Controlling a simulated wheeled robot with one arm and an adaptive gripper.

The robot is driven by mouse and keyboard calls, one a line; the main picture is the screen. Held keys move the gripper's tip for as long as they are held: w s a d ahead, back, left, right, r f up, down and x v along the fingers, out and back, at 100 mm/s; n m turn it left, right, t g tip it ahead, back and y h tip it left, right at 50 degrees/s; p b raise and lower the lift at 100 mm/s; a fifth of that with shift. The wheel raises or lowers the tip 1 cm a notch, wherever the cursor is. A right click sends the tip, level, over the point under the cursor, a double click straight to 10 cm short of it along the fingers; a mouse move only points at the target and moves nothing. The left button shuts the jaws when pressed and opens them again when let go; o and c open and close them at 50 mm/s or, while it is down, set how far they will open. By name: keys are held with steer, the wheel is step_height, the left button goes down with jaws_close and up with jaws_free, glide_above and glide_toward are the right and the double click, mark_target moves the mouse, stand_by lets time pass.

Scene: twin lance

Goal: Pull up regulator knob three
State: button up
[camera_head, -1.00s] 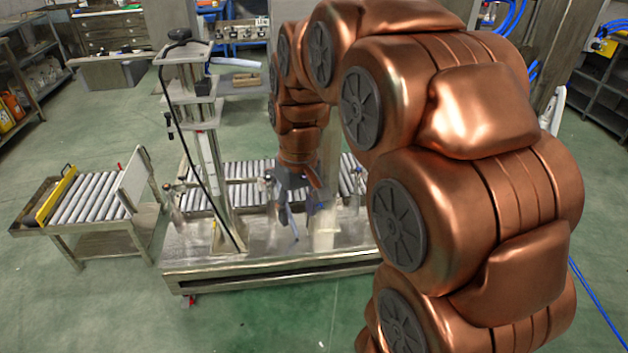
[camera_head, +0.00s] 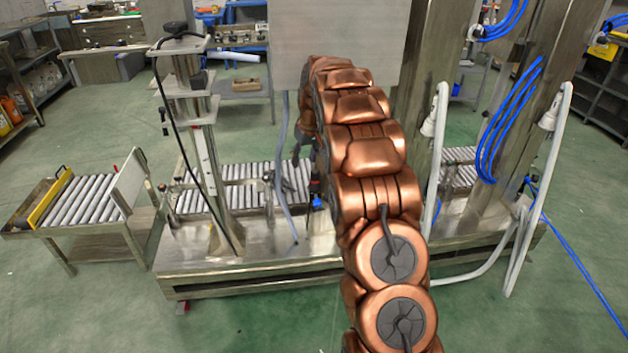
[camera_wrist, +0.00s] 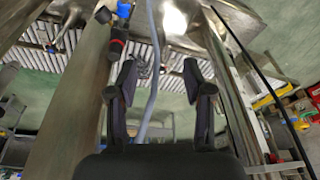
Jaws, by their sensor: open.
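My gripper (camera_wrist: 158,72) is open in the wrist view, its two dark fingers spread apart. A grey hose (camera_wrist: 152,50) crosses the view between the fingers, and I cannot tell whether it lies between them in depth. A dark cylindrical fitting with a red ring (camera_wrist: 117,44) and a blue part (camera_wrist: 124,9) shows just left of the left finger; it looks like a regulator. I see no number on it, so I cannot tell if it is knob three. In the head view a blue part (camera_head: 317,203) shows beside my arm. My arm hides part of the machine there.
The steel machine table (camera_head: 260,268) carries a column (camera_head: 200,130) at left and roller conveyors (camera_head: 240,172) behind. A large grey panel (camera_head: 340,30) stands behind my arm. White hoses (camera_head: 436,150) and blue hoses (camera_head: 510,120) hang at right. Green floor in front is clear.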

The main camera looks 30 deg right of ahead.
steer(key=t+b, duration=0.2)
glide_above(317, 174)
steer(key=s, duration=0.2)
step_height(317, 174, down, 11)
steer(key=shift+s+x, duration=0.2)
steer(key=shift+x, duration=3.55)
steer(key=shift+d, duration=0.1)
steer(key=shift+f, duration=0.1)
jaws_close()
